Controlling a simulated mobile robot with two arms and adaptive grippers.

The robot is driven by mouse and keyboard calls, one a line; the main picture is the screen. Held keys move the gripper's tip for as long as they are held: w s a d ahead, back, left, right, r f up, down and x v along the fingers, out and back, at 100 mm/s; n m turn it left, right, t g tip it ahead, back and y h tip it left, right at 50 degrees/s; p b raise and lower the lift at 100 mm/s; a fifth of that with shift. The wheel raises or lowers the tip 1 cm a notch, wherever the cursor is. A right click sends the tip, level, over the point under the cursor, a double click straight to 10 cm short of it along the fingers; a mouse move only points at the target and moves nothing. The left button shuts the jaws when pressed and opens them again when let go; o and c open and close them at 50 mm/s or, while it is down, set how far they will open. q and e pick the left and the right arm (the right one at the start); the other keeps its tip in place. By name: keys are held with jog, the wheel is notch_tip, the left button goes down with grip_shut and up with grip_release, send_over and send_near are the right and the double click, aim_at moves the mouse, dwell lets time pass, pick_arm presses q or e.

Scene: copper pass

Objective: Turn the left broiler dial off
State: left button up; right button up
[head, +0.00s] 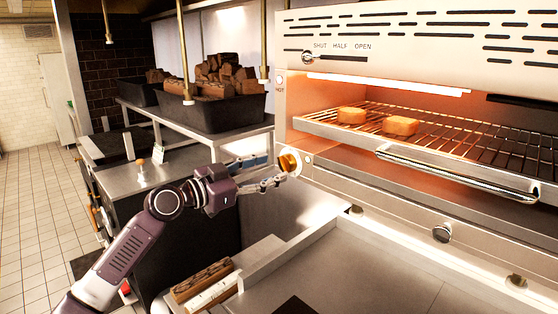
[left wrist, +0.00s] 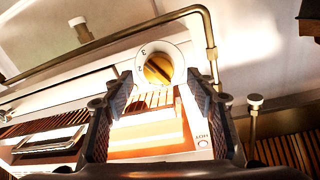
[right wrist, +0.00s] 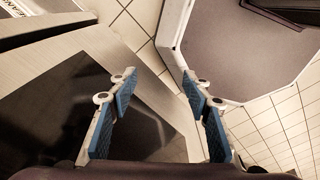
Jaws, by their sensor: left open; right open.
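The left broiler dial (head: 290,162) is a brass knob on the left front of the steel broiler (head: 297,130). In the left wrist view the dial (left wrist: 158,68) has a white ring with numbers, 2 and 3 among them. A diagonal bar crosses the knob; its exact setting is unclear. My left gripper (head: 279,172) is at the dial, and in its wrist view its open fingers (left wrist: 160,88) stand on either side of the knob, with gaps showing. Whether a fingertip touches it I cannot tell. My right gripper (right wrist: 161,88) is open and empty, and out of the head view.
The broiler glows, with two browned pieces (head: 400,126) on its wire rack (head: 460,140) and a bar handle (head: 455,172) in front. A steel counter (head: 380,265) lies below. Black bins of wood (head: 212,112) stand on a shelf behind my left arm.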

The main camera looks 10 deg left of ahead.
aim_at(280, 166)
pick_arm(q)
jog(key=x, duration=0.2)
jog(key=shift+w+d+p, duration=0.25)
jog(key=shift+w+p, duration=0.05)
jog(key=shift+p, duration=0.05)
jog(key=shift+w+d, duration=0.25)
jog(key=shift+w, duration=0.05)
jog(key=shift+c, duration=0.3)
pick_arm(e)
jog(key=shift+w+d+r, duration=0.55)
jog(key=shift+w+r, duration=0.1)
jog(key=shift+r, duration=0.1)
pick_arm(q)
jog(key=shift+f, duration=0.1)
jog(key=c, duration=1.1)
